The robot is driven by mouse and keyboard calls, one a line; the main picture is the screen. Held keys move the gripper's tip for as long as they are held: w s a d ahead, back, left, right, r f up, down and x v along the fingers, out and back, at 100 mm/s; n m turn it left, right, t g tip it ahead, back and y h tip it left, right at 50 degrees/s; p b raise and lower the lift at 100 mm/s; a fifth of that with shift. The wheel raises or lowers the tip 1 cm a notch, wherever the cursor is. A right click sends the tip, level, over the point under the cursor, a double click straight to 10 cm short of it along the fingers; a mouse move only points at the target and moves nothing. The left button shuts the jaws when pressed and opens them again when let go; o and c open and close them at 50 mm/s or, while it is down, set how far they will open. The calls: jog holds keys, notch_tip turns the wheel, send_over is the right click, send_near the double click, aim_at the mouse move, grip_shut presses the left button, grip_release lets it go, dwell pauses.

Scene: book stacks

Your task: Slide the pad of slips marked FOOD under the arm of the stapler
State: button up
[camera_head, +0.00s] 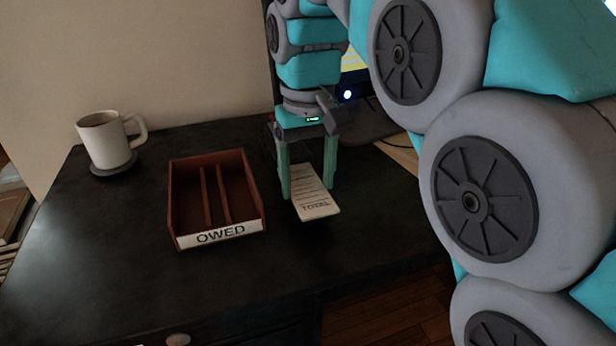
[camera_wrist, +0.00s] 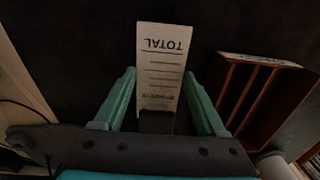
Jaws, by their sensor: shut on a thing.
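A white pad of slips (camera_head: 315,198) with ruled lines and the word TOTAL at its near end is between the fingers of my gripper (camera_head: 307,188). The gripper is shut on the pad across its long sides. The wrist view also shows the pad (camera_wrist: 163,65) between the gripper's green fingers (camera_wrist: 160,76). Its heading at the other end is too small to read, so I cannot see the word FOOD. A dark block (camera_wrist: 157,122) covers that end in the wrist view; I cannot tell what it is. I cannot make out a stapler. Whether the pad touches the desk is unclear.
A red-brown divided tray (camera_head: 174,205) marked OWED stands just left of the pad. A white mug (camera_head: 101,140) sits on a dark coaster (camera_head: 117,168) at the far left. A lit screen (camera_head: 353,58) is behind my arm. The dark desk (camera_head: 300,252) is clear in front.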

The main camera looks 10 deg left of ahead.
dwell(0.3)
jog(key=o, duration=1.2)
jog(key=shift+o, duration=0.2)
jog(key=shift+r, duration=0.15)
jog(key=shift+r, duration=1.5)
jog(key=s+d+r, duration=0.1)
jog(key=s+d, duration=0.7)
jog(key=s, duration=0.5)
jog(key=shift+s+d+r+b, duration=0.15)
jog(key=shift+s+r+b, duration=0.2)
jog(key=shift+b, duration=0.1)
